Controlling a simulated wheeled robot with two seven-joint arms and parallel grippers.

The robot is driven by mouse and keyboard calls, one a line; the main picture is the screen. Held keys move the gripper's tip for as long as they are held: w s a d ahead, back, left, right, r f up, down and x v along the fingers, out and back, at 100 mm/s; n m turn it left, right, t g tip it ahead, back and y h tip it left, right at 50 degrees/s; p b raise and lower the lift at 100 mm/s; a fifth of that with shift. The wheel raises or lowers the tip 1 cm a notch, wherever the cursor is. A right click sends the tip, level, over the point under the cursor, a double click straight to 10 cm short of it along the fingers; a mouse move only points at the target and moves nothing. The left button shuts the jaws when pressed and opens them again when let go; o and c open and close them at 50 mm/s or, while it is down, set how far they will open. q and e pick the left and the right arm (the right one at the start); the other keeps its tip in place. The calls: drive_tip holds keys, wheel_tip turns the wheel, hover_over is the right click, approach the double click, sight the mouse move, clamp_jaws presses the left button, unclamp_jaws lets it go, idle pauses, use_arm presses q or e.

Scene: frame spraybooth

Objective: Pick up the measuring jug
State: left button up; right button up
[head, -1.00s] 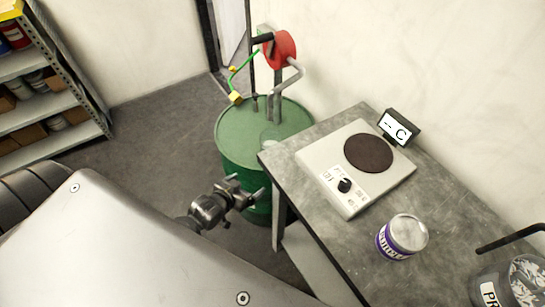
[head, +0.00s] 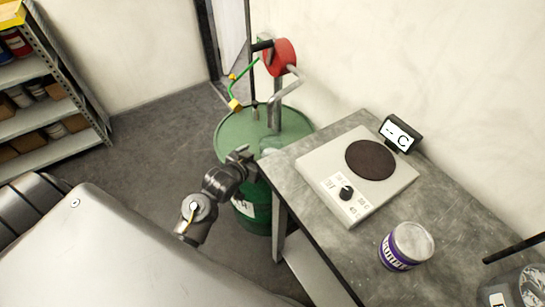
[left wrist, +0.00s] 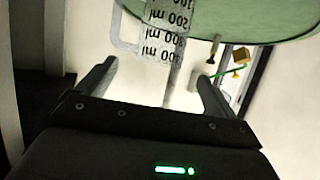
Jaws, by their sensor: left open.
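The measuring jug (left wrist: 165,40) is clear, with a pale scale strip printed with numbers and "ml". In the left wrist view it appears upside down, ahead of and between my fingers. In the head view a faint, pale clear shape on the green drum's lid, near the table corner, looks like the jug (head: 270,143). My left gripper (head: 245,155) is at the drum's near edge, just left of the jug. In the left wrist view its two fingers (left wrist: 155,88) are spread apart and hold nothing. Whether they touch the jug I cannot tell. My right gripper is not in view.
The green drum (head: 232,135) carries a red-headed pump (head: 280,57) with a pipe. A grey table (head: 290,195) stands close on the right, with a hotplate (head: 335,165), a purple-labelled tin (head: 405,247) and another can (head: 520,290). Shelves (head: 50,105) stand far left.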

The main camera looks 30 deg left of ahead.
sight(275, 141)
use_arm(q)
drive_tip(key=shift+w+d, duration=0.1)
drive_tip(key=shift+w, duration=1.05)
drive_tip(key=x, duration=0.5)
drive_tip(key=shift+w, duration=0.15)
drive_tip(key=shift+c, duration=0.4)
drive_tip(key=c, duration=1.5)
